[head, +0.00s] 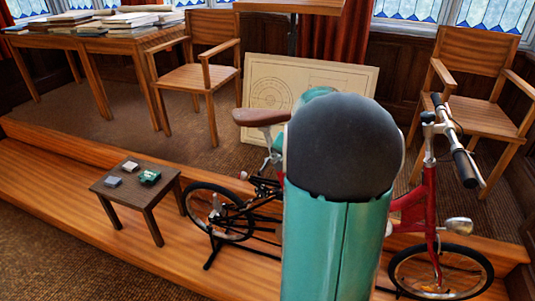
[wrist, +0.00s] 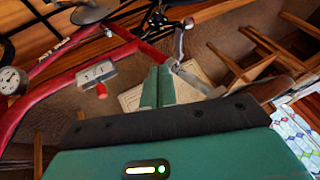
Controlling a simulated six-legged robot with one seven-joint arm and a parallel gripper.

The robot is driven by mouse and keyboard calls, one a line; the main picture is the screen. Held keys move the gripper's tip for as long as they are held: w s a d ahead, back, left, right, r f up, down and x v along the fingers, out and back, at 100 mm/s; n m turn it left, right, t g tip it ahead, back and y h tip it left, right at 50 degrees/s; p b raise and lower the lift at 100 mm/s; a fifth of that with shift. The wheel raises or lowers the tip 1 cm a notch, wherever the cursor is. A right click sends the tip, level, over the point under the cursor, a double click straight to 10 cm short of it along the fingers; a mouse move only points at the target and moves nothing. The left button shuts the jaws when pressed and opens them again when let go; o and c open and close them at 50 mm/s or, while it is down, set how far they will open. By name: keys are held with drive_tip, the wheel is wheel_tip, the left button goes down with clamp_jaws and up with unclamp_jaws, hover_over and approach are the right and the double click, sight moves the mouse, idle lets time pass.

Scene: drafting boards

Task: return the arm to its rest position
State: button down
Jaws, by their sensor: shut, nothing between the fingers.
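My arm (head: 335,200), teal with a dark rounded cap, stands upright in the head view and covers much of the bicycle's middle. My gripper is hidden in that view. In the wrist view my gripper (wrist: 158,75) shows as two teal fingers side by side, shut with nothing between them. The green and black housing of my wrist fills the lower part of that view. The gripper is apart from the floor and furniture as far as the view shows.
A red bicycle (head: 432,215) stands close behind my arm; its red frame (wrist: 60,88) crosses the wrist view. A low table (head: 140,188) with small items is at left. A pale drawing board (head: 262,85) leans behind. Wooden chairs (head: 205,78) stand on the raised floor.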

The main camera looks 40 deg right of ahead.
drive_tip(key=shift+r, duration=0.1)
drive_tip(key=s+a+r+n+y, duration=0.1)
drive_tip(key=s+a+r+n, duration=0.2)
drive_tip(key=a, duration=0.9)
drive_tip(key=a+r+n+y, duration=0.1)
drive_tip(key=a+r+n, duration=0.35)
drive_tip(key=a, duration=0.85)
drive_tip(key=s+a+n, duration=0.5)
drive_tip(key=s+a, duration=0.8)
drive_tip(key=shift+r+g, duration=0.3)
drive_tip(key=shift+r, duration=0.1)
